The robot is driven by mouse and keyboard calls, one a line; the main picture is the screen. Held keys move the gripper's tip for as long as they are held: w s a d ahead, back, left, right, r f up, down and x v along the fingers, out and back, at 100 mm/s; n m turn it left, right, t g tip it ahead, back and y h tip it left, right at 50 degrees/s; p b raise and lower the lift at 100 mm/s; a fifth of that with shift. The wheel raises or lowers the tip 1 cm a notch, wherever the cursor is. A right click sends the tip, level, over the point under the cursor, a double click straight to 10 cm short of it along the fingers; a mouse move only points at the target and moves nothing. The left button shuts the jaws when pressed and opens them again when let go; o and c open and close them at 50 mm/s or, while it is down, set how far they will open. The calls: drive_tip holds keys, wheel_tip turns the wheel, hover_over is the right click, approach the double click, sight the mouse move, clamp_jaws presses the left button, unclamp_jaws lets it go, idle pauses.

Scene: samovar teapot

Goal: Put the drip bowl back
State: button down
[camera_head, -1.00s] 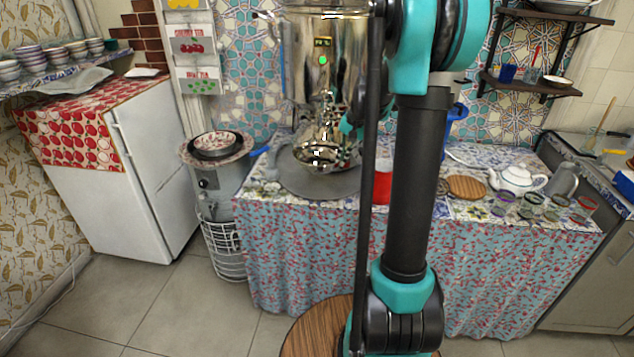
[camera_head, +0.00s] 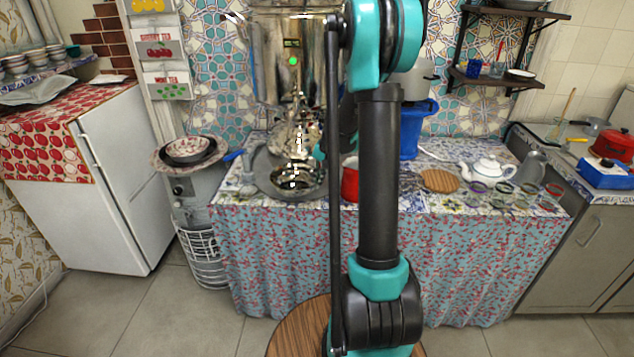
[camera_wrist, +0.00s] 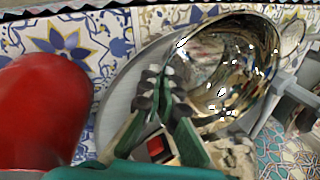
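The drip bowl (camera_head: 298,182) is a shiny metal bowl low in front of the samovar (camera_head: 290,85), over the grey round tray (camera_head: 262,178). In the wrist view the bowl (camera_wrist: 228,62) overlaps the tray (camera_wrist: 120,92), and its hollow side shows. My gripper (camera_wrist: 160,82) has its fingers nearly together at the bowl's left rim and looks shut on that rim; the contact itself is partly hidden. In the head view my arm hides most of the gripper. Whether the bowl rests on the tray cannot be told.
A red mug (camera_head: 350,183) stands right of the tray and is large at left in the wrist view (camera_wrist: 42,110). A blue bucket (camera_head: 411,135) stands behind. A wooden coaster (camera_head: 440,181), white teapot (camera_head: 487,170) and several glasses occupy the table's right side.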

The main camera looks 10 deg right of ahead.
drive_tip(key=c, duration=2.2)
unclamp_jaws()
drive_tip(key=shift+f, duration=0.15)
drive_tip(key=o, duration=0.5)
drive_tip(key=v, duration=1.2)
drive_tip(key=s+a+f+n+h, duration=0.1)
drive_tip(key=s+a+f+n, duration=0.1)
drive_tip(key=s, duration=0.7)
drive_tip(key=s+a+f+n+t, duration=0.1)
drive_tip(key=s+f, duration=0.3)
drive_tip(key=s, duration=0.5)
drive_tip(key=s+a+f+n+t+h, duration=0.1)
drive_tip(key=s+a+f+n, duration=0.2)
drive_tip(key=s, duration=0.6)
drive_tip(key=shift+a+f+n+h, duration=0.15)
drive_tip(key=shift+f+n+h, duration=0.15)
drive_tip(key=shift+f, duration=0.2)
